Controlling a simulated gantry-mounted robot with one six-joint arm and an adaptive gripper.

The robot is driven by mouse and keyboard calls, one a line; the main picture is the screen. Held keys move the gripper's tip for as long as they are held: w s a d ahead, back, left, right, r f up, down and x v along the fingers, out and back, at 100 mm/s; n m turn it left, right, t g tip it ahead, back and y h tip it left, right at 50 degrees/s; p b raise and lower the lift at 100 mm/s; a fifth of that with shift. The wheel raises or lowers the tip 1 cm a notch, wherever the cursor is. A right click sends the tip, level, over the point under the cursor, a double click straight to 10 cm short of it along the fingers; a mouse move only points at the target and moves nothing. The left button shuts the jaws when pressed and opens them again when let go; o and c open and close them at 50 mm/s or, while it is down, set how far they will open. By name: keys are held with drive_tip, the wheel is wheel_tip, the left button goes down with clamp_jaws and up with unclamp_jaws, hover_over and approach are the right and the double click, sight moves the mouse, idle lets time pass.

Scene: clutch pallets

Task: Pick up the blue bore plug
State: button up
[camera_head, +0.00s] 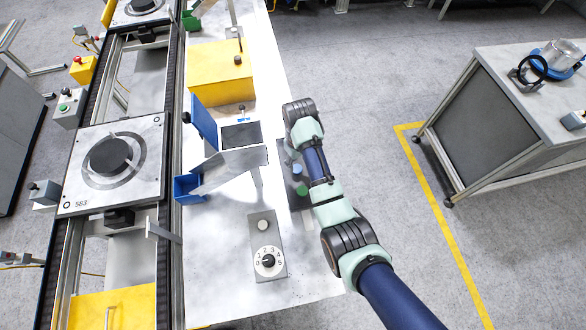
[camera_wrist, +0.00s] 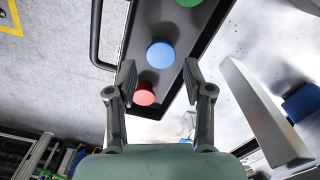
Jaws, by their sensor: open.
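The blue bore plug (camera_wrist: 160,55) is a round-topped plug on a dark tray (camera_wrist: 150,22) in the wrist view, between a red plug (camera_wrist: 144,94) and a green plug (camera_wrist: 188,2). In the head view, the blue plug (camera_head: 297,168) shows just left of my arm, with the green plug (camera_head: 302,189) below it. My gripper (camera_wrist: 159,75) is open and empty, its fingers apart over the tray. In the wrist view the red plug appears between the fingers and the blue one just beyond their tips. My arm hides my gripper and the red plug in the head view.
The tray has a bar handle (camera_wrist: 97,35) along one side. Left of it in the head view are a grey dial box (camera_head: 267,245), a blue bin (camera_head: 187,188) and a slanted metal plate (camera_head: 228,168). Open floor lies to the right.

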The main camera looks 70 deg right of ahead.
sight(297, 168)
wheel_tip(297, 168, down, 6)
drive_tip(key=shift+w+r+b, duration=0.15)
drive_tip(key=shift+r+b, duration=0.05)
drive_tip(key=shift+b, duration=0.1)
drive_tip(key=c, duration=0.8)
